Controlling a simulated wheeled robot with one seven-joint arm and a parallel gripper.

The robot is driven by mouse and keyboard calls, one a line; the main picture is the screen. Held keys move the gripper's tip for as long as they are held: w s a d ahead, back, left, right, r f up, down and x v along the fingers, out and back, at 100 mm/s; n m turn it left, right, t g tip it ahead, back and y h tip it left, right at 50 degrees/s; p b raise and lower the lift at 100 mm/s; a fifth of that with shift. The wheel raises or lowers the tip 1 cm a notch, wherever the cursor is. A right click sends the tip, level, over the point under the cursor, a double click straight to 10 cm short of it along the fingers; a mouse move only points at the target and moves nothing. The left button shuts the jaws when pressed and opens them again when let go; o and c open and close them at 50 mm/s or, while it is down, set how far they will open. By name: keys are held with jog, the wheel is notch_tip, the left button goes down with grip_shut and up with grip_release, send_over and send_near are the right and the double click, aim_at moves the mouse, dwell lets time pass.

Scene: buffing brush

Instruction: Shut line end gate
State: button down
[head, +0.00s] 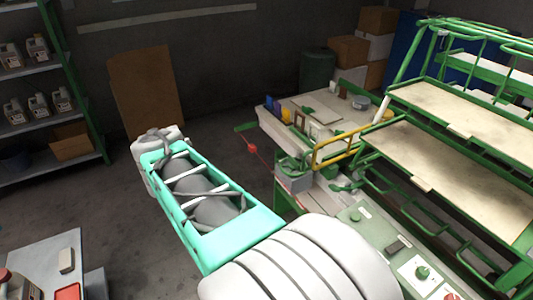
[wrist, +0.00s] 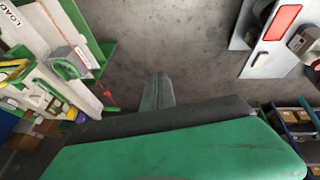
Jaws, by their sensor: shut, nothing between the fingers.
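My gripper (wrist: 158,92) shows in the wrist view as dark fingers shut together, with nothing between them, over bare floor. In the head view my arm reaches away to the left of the line, and the fingers cannot be made out. A yellow tubular frame (head: 338,146) stands at the end of the line, apart from my arm; I cannot tell for sure that it is the gate. Part of it shows at the left edge of the wrist view (wrist: 12,74). A thin red line with a red tag (head: 252,149) hangs near the green machine end (head: 292,168).
Green-framed shelving (head: 450,155) and a control panel (head: 415,262) stand at right. A worktable (head: 285,118) with small parts is behind. A shelf rack (head: 85,110) stands left and a grey table (head: 45,262) front left. Concrete floor (head: 105,205) is clear between.

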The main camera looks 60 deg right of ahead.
jog(key=s+d+f+m+g+h+b, duration=0.1)
jog(key=s+d+m+g+h, duration=0.3)
jog(key=d, duration=1)
jog(key=s+d+m, duration=0.1)
jog(key=s+d, duration=0.6)
jog(key=d, duration=0.8)
jog(key=s+d+r+p+x, duration=0.1)
jog(key=x, duration=1)
jog(key=shift+s+d+p, duration=0.2)
jog(key=shift+d+p, duration=0.1)
jog(key=shift+d, duration=0.1)
jog(key=shift+d+t, duration=0.1)
jog(key=shift+t, duration=0.2)
